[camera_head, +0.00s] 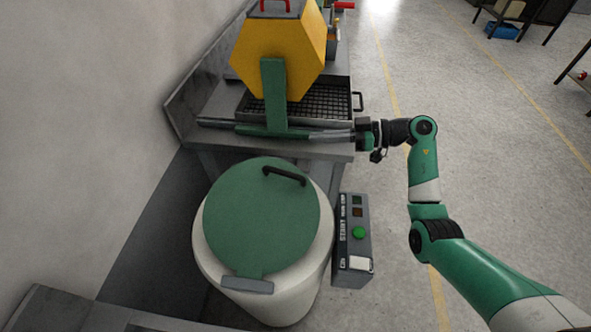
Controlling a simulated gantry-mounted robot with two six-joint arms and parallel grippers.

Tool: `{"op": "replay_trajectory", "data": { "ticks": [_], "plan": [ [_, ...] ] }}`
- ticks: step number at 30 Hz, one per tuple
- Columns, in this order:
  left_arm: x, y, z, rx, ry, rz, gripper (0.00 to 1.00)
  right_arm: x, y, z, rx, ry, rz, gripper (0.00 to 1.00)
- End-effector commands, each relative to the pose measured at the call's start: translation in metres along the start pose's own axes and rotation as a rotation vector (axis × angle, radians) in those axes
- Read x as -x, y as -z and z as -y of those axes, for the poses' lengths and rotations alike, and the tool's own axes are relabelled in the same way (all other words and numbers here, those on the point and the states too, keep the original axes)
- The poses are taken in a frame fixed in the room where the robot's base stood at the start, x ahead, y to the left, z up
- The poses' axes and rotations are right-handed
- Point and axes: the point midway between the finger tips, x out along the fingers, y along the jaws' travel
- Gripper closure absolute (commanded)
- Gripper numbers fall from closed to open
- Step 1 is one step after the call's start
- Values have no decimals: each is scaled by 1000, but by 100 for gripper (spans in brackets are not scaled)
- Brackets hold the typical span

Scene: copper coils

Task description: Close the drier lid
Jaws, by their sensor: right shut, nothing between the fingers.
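The drier (318,275) is a white drum standing at the lower middle of the head view. Its round green lid (255,225) lies over the top of the drum, with a grey hinge (247,285) on the near side. The lid looks flat, and no opening shows; I cannot tell whether it is fully seated. A black handle (285,175) sits at the lid's far edge. My right gripper (361,134) is beyond and right of the lid, by the bench edge, apart from the handle. It is shut and empty. My left gripper is not in view.
A control box (354,240) with a green button stands right of the drier. Behind is a grey bench (330,149) with a yellow hexagonal drum (280,50) above a mesh tray (340,100). A wall is at left. The floor at right is open.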

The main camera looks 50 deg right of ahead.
Motion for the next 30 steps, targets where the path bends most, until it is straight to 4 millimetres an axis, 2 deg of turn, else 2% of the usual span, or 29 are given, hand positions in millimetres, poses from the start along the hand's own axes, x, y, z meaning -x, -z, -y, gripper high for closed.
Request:
{"op": "replay_trajectory", "data": {
  "ticks": [1,8,11,14,25,30],
  "plan": [
    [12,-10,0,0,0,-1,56,-4,-14,-2,5,2,-1,100],
    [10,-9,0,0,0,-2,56,-5,-11,-1,5,4,-4,100],
    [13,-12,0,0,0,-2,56,-12,-12,-1,6,5,-4,100],
    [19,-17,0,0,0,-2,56,-26,-14,0,8,7,-4,100],
    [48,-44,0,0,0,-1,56,-105,-16,0,7,7,-5,100],
    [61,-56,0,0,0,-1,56,-112,-41,-1,5,3,-5,100]
  ]
}}
